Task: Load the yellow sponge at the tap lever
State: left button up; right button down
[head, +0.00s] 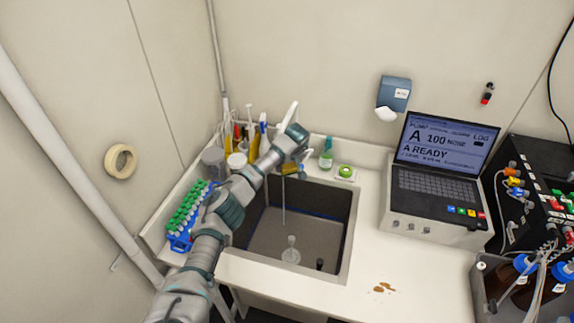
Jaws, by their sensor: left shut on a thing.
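My left gripper (297,162) reaches over the back edge of the sink (347,225), close to the tap. It is shut on a small yellow thing that looks like the yellow sponge (288,170); the wrist hides part of it. A white upright piece, apparently the tap lever (289,113), rises just behind my wrist. The tap's body is hidden by my arm. A thin pale line, like a water stream, runs down into the sink. I cannot tell whether the sponge touches the tap. My right gripper is out of view.
A blue rack of green-capped tubes (184,215) and grey and white tubs stand left of the sink. A green-topped bottle (326,155) and a green tape roll (345,171) stand behind it. A laptop-like console (440,185) is at right. The front right counter is clear except for brown spots.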

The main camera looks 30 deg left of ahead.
pick_arm(q)
jog(key=shift+s+d+r+p, duration=0.15)
jog(key=shift+s+d+p, duration=0.15)
jog(key=shift+s+p, duration=0.3)
jog(key=shift+s+d+p, duration=0.4)
jog(key=shift+s+p, duration=0.2)
jog(key=shift+s, duration=0.05)
jog(key=shift+s+d+p, duration=0.7)
jog(key=shift+s+d, duration=0.05)
jog(key=shift+s, duration=0.3)
jog(key=shift+s+d+p, duration=0.65)
jog(key=shift+s+d, duration=0.1)
jog(key=shift+s, duration=0.25)
